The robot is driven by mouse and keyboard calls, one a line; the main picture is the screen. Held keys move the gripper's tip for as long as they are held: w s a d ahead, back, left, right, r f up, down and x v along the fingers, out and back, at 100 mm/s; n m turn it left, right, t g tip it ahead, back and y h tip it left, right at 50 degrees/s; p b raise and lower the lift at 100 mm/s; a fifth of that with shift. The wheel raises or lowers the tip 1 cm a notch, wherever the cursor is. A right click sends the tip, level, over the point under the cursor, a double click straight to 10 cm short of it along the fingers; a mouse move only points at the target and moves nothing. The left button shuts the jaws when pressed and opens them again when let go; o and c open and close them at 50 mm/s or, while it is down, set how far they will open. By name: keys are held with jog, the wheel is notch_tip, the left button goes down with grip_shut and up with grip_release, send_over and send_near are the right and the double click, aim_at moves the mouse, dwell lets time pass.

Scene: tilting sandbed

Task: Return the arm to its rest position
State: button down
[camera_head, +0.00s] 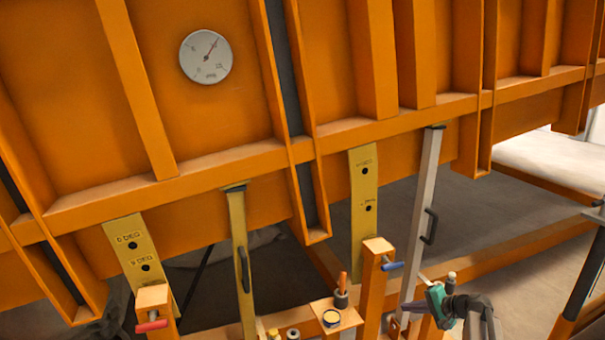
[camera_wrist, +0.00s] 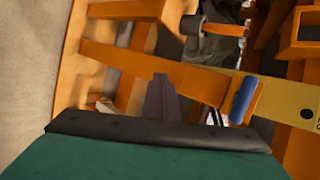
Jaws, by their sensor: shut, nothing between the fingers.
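My gripper (camera_wrist: 160,88) shows in the wrist view as two dark grey-purple fingers close together, with nothing between them. Below them are a black edge and the teal wrist housing. In the head view, my teal wrist (camera_head: 438,303) is at the lower right, in front of the lower end of a pale grey strut (camera_head: 422,225).
The tilted orange sandbed (camera_head: 330,140) fills the top, with a round gauge (camera_head: 206,57). Below are yellow hole plates (camera_head: 364,210), a red-handled pin (camera_head: 152,327), a yellow strut (camera_head: 240,250) and a small shelf (camera_head: 347,319) with items.

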jog(key=s+a+f+n+g+h+p, duration=0.15)
jog(key=s+a+f+g, duration=0.25)
jog(key=s+a+f, duration=0.6)
jog(key=s+a+f+n+g+p, duration=0.1)
jog(key=s+a+f+n+g, duration=0.25)
jog(key=s+a+f, duration=0.55)
jog(key=s+f+n+g+h+p, duration=0.1)
jog(key=s+f+n+g+h, duration=0.1)
jog(key=s, duration=1.3)
jog(key=s+f+n+g+h, duration=0.3)
jog(key=s+f+g, duration=0.1)
jog(key=s, duration=1.2)
jog(key=shift+s+a+f+p, duration=0.2)
jog(key=shift+a+f+p, duration=0.2)
jog(key=shift+f, duration=0.35)
